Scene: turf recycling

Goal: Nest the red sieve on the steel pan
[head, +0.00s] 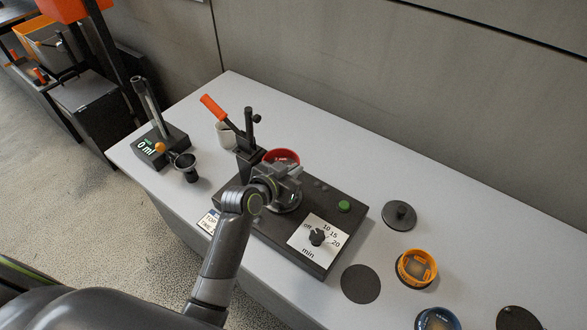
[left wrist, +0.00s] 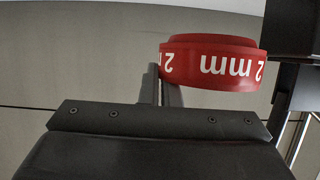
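The red sieve (head: 281,155) shows just beyond my left gripper (head: 280,176) in the head view, partly hidden by it. In the left wrist view the red sieve (left wrist: 215,62) shows its side wall with white "2 mm" lettering. The slim fingers (left wrist: 162,85) are close together at its wall and look shut on it. A steel pan (head: 288,206) shows as a silvery rim on the dark shaker base, mostly hidden under my gripper. The sieve appears above the pan, apart from it. My right gripper is not in view.
The dark shaker base (head: 262,232) carries a timer dial (head: 317,237) and a green button (head: 344,206). An orange-handled press (head: 228,118) stands close behind left. An orange sieve (head: 416,268), a dark disc (head: 361,284) and a knobbed lid (head: 399,215) lie at right.

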